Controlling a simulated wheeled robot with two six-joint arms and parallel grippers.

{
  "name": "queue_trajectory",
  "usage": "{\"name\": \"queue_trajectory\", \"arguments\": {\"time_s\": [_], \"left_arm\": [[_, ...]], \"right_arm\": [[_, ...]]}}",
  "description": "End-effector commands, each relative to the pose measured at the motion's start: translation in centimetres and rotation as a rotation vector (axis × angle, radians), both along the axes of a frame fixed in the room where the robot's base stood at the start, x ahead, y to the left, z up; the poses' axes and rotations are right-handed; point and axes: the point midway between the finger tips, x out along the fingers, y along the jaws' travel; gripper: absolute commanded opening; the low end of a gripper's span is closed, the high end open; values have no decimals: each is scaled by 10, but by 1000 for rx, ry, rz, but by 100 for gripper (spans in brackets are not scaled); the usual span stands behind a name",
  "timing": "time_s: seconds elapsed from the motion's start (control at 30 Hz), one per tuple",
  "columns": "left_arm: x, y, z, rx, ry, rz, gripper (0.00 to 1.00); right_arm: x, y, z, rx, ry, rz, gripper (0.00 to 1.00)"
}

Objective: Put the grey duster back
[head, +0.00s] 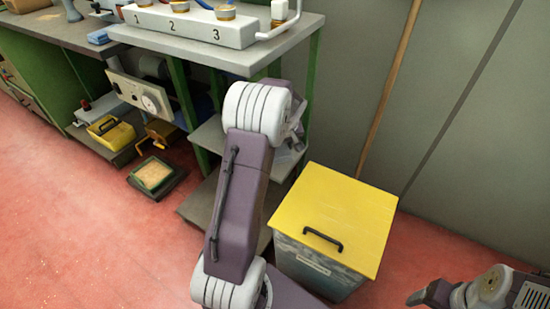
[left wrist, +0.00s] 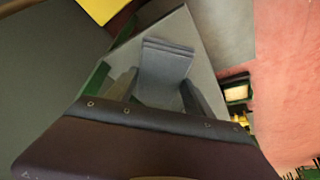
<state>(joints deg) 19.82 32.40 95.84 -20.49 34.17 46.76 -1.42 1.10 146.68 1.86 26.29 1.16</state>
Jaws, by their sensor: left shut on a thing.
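The grey duster (left wrist: 166,66) is a folded blue-grey cloth in the left wrist view. My left gripper (left wrist: 158,92) is shut on it, with a finger on either side. The duster is over or on a grey shelf surface; I cannot tell whether it touches. In the head view my left arm reaches to the lower shelves (head: 205,140) of the workbench and hides most of the gripper and duster. My right gripper (head: 428,294) is at the lower right edge, partly cut off, away from the bench; its opening is unclear.
A bin with a yellow lid (head: 335,212) stands right of the shelves, close to my left arm. A numbered white rack (head: 190,24) is on the bench top (head: 240,58). A yellow tray (head: 112,133) and a dark low tray (head: 155,177) are at left. Red floor is clear at left.

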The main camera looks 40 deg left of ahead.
Motion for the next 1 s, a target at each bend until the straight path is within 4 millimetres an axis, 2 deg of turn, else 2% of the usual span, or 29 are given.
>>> {"name": "queue_trajectory", "arguments": {"time_s": [0.03,0.2,0.37,0.6,0.77,0.97,1.0], "left_arm": [[4,12,-12,0,-1,4,17],[14,30,-21,0,-1,-1,17],[14,32,-23,0,0,-2,17],[14,31,-65,0,1,-2,17],[14,31,-60,0,0,-1,17],[14,31,-65,0,0,-1,17],[14,31,-64,0,0,-1,72]], "right_arm": [[0,0,-10,0,0,0,75],[0,0,-15,0,0,0,75],[0,0,-17,0,0,0,75],[0,0,-50,0,0,0,75],[0,0,-45,0,0,0,75],[0,0,-48,0,0,0,75],[0,0,-47,0,0,0,75]]}}
